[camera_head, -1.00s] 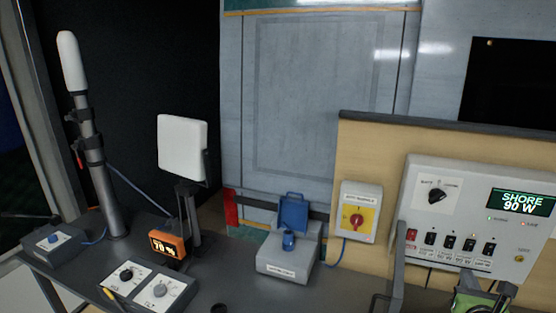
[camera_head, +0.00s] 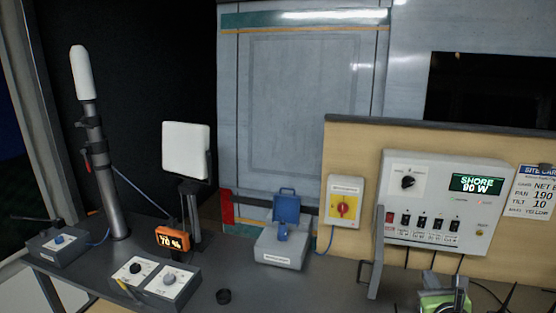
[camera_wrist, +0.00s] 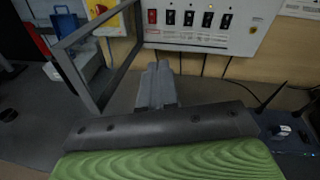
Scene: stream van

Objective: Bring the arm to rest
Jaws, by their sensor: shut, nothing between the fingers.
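My gripper (camera_wrist: 157,84) shows in the wrist view with its grey fingers together and nothing between them. It points toward the lower part of the wall, below the white power panel (camera_wrist: 205,20). A grey bracket frame (camera_wrist: 84,84) stands close to the left of the fingers; I see no contact. In the head view the same bracket (camera_head: 374,266) stands at the front of the panel (camera_head: 400,225). The head view does not show my fingertips clearly.
The grey bench (camera_head: 310,290) carries a blue-lidded box (camera_head: 280,248), an orange display (camera_head: 172,238), knob boxes (camera_head: 167,285) and a mast (camera_head: 105,185). A yellow-and-red switch (camera_head: 343,205) is on the wall. Dark antennas (camera_wrist: 273,96) stand at right in the wrist view.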

